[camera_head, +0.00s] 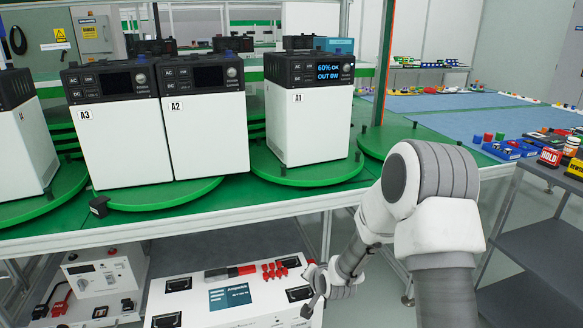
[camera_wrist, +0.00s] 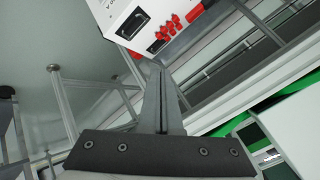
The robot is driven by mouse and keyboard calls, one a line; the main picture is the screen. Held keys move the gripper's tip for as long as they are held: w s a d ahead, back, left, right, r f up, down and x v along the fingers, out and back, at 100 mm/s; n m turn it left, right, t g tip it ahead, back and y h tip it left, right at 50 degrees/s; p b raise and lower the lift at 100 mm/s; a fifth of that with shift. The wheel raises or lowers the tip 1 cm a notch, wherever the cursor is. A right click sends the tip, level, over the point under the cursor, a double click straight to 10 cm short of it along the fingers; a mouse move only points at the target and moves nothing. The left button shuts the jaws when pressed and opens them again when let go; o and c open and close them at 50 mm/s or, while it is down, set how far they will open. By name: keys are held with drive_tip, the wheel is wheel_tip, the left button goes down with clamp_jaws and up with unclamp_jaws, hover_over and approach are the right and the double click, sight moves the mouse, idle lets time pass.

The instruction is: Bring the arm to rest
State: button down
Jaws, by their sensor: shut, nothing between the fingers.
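My gripper (camera_head: 312,291) hangs low in front of the green-topped bench, beside the right part of a white instrument box on the lower level. In the wrist view my gripper (camera_wrist: 160,72) shows as a grey finger assembly with its fingers together and nothing between them. My arm comes in from the lower right of the head view and bends down to the left. The white instrument box (camera_head: 190,290) has a dark screen and red connectors, and it also shows at the top of the wrist view (camera_wrist: 128,14).
White power units labelled A1 (camera_head: 305,125), A2 (camera_head: 205,138) and A3 (camera_head: 122,145) stand on green turntables on the bench. The A1 display is lit. A grey cart (camera_head: 540,225) with small items is at the right. Floor shows between bench and cart.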

drive_tip(key=s+d+r+n+g+h, duration=0.1)
drive_tip(key=s+d+r, duration=0.1)
drive_tip(key=s+r, duration=0.35)
drive_tip(key=s+d+r+n+h, duration=0.1)
drive_tip(key=s+d+r+n, duration=0.1)
drive_tip(key=r, duration=0.6)
drive_tip(key=s+d+r+n+g, duration=0.1)
drive_tip(key=s+d+r, duration=0.15)
drive_tip(key=r, duration=0.45)
drive_tip(key=s+d+r+n+g+h, duration=0.1)
drive_tip(key=s+r, duration=0.3)
drive_tip(key=s, duration=0.7)
drive_tip(key=s+d+r+n, duration=0.15)
drive_tip(key=s+r, duration=0.25)
drive_tip(key=s, duration=0.7)
wheel_tip(320, 180, up, 23)
drive_tip(key=s+p, duration=0.1)
drive_tip(key=p, duration=2.1)
drive_tip(key=shift+s+d+f+p, duration=0.15)
drive_tip(key=shift+s+f+p, duration=0.1)
drive_tip(key=shift+p, duration=0.15)
